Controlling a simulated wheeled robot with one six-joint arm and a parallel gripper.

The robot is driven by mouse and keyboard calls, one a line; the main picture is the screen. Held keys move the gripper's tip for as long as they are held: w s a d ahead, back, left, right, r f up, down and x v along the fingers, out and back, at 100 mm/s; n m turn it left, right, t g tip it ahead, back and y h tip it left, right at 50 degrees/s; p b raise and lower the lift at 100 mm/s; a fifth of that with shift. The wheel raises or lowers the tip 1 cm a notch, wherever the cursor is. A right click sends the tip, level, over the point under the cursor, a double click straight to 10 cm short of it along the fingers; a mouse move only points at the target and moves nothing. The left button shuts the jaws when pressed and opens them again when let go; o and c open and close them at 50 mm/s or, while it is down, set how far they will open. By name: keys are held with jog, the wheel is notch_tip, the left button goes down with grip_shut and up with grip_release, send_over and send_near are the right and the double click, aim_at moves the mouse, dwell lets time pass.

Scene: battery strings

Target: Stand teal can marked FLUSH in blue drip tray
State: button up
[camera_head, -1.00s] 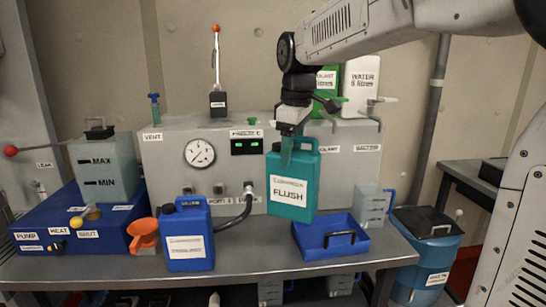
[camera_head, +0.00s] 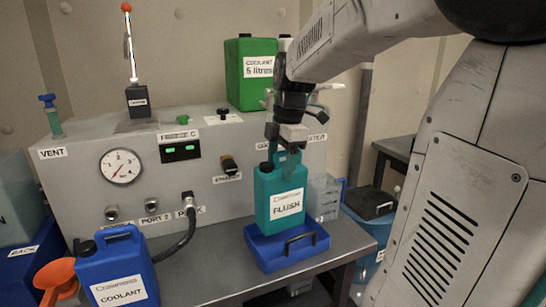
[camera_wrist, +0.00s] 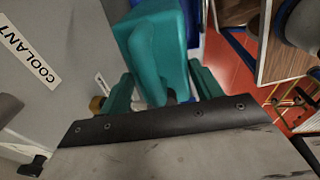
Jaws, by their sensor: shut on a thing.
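The teal can marked FLUSH (camera_head: 265,212) is upright, with its white label facing the head camera. My gripper (camera_head: 288,158) is shut on the can's top handle from above. The can's teal body also shows in the wrist view (camera_wrist: 158,45), between the fingers (camera_wrist: 162,92). The blue drip tray (camera_head: 290,260) sits on the bench below the can. The can's lower end overlaps the tray's inside in the head view. I cannot tell whether its base touches the tray floor. The tray is not clearly visible in the wrist view.
A grey panel with a gauge (camera_head: 121,167) and hose (camera_head: 180,243) stands behind. A blue COOLANT can (camera_head: 120,262) and orange funnel (camera_head: 55,277) are at left. A clear jug (camera_head: 324,197) stands close right of the teal can. A green can (camera_head: 250,90) sits on top.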

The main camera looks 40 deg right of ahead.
jog(key=shift+a+f, duration=0.2)
jog(key=shift+f, duration=3.25)
jog(key=o, duration=1.5)
jog(key=shift+o, duration=0.5)
jog(key=shift+f, duration=0.1)
jog(key=r, duration=0.5)
jog(key=s+r, duration=0.1)
jog(key=r, duration=0.2)
jog(key=shift+d, duration=0.35)
